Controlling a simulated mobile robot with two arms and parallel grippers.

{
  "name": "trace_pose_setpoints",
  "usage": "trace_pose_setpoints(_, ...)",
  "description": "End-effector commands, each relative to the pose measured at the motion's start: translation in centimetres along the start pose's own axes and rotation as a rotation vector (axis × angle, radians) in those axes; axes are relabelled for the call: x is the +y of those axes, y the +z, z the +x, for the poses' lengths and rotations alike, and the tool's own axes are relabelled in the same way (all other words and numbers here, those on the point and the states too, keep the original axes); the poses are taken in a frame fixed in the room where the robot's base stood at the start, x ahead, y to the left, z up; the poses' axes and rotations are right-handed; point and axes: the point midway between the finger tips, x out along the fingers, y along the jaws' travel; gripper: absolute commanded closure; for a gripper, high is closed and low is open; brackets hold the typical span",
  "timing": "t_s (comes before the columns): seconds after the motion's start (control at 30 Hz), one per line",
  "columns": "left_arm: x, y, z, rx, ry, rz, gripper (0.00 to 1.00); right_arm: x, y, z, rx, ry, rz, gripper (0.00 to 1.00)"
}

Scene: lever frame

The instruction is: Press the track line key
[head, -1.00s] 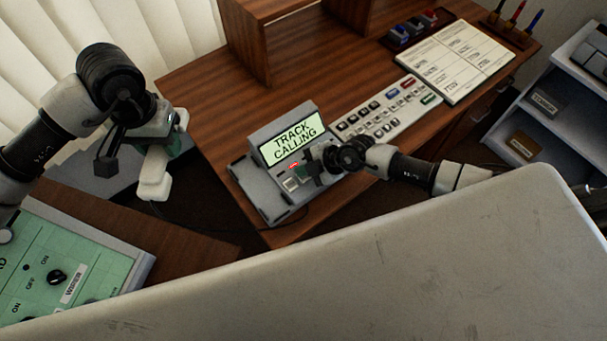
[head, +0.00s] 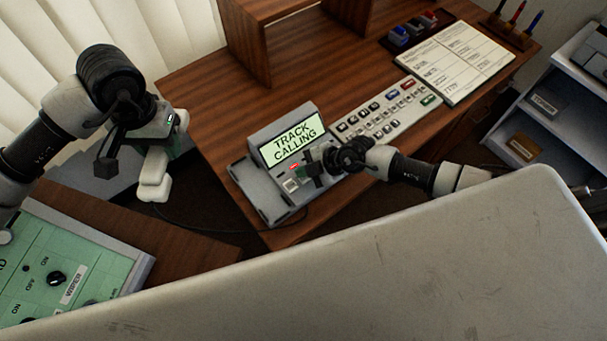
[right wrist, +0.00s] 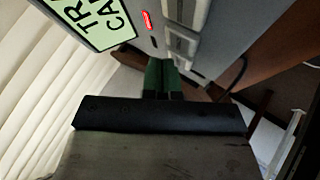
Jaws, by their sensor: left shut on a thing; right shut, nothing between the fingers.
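The grey phone unit (head: 262,190) stands on the wooden desk, its screen (head: 291,141) reading "TRACK CALLING". A small red light (head: 295,168) glows below the screen; it also shows in the right wrist view (right wrist: 147,20). Pale keys (right wrist: 180,45) lie beside it; I cannot read which is the track line key. My right gripper (right wrist: 163,78) is shut and empty, its green fingertips close to the keys; contact is unclear. My left gripper (head: 158,160) is shut on a pale handset-like piece (head: 153,185), held left of the desk with a thin cord below.
A keypad panel (head: 390,110) lies right of the phone. Behind it are a printed sheet (head: 455,62) and a wooden shelf (head: 265,45). A green switch panel (head: 75,265) is at lower left. A large pale surface fills the lower right.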

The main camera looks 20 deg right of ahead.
Motion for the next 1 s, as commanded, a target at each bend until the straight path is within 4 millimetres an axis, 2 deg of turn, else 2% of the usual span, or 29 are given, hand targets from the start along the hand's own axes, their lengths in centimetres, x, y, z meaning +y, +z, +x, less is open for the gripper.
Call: trace_pose_setpoints(1.0, 0.0, -0.01, -0.31, 0.001, 0.0, 0.0, 0.89, -0.43, 0.34, 0.54, 0.001, -0.001, 0.001, 1.0)
